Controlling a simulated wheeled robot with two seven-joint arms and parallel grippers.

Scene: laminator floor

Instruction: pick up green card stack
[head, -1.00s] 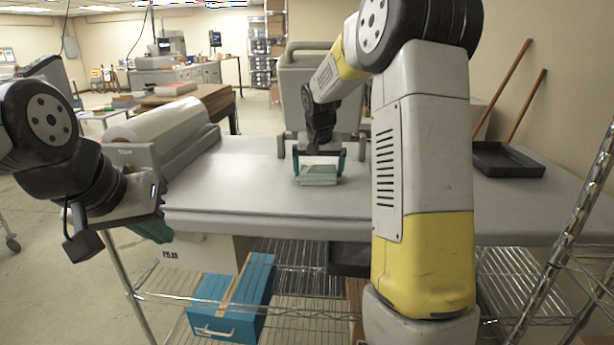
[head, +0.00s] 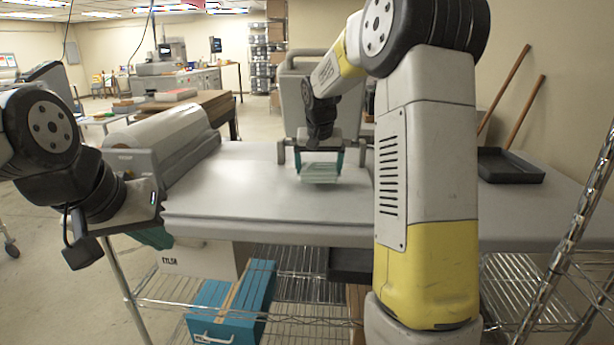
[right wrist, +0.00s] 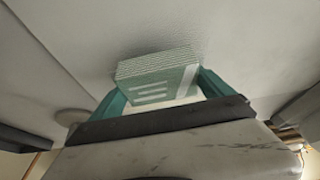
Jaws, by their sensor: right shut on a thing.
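The green card stack (head: 320,173) is a pale green block with a white band on its face. My right gripper (head: 320,160) is shut on it, one teal finger on each side, over the grey table (head: 235,190). In the right wrist view the green card stack (right wrist: 158,80) sits between the teal fingers of my right gripper (right wrist: 160,92). I cannot tell for sure whether its underside is clear of the table. My left gripper (head: 150,235) is at the table's front left edge, mostly hidden behind its wrist, with only a teal part showing.
A white film roll (head: 165,125) lies at the table's left end. A grey machine (head: 295,95) stands behind the stack. A blue case (head: 232,300) is on the wire shelf below. The table's front left is clear.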

